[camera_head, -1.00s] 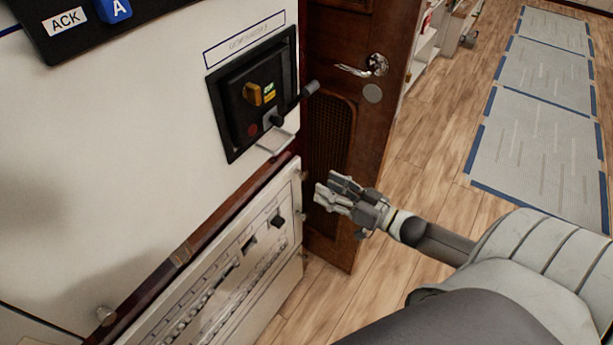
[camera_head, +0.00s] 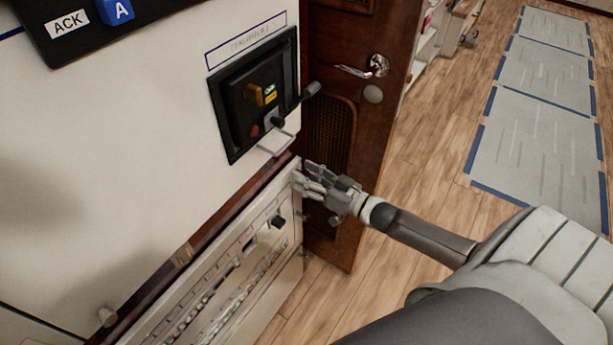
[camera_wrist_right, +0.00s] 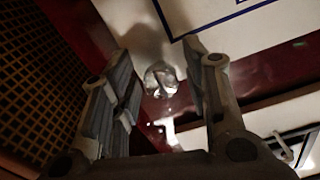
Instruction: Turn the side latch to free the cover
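The white lower cover (camera_head: 279,288) with its breaker rows stands shut against the cabinet in the head view. My right gripper (camera_head: 306,178) is at the cover's upper right corner, its fingers pointing left at the edge. In the right wrist view, a shiny rounded metal knob (camera_wrist_right: 162,80), which looks like the side latch, lies in the gap between the two spread fingers (camera_wrist_right: 157,52). The gripper is open, and I cannot tell whether a finger touches the knob. In the head view the gripper hides this spot. My left gripper is out of view.
Above the cover is a black switch unit (camera_head: 236,128) with a protruding handle (camera_head: 310,91). A wooden door (camera_head: 345,125) with a metal lever stands close behind my gripper. A small fitting (camera_head: 306,255) sits lower on the cover's edge.

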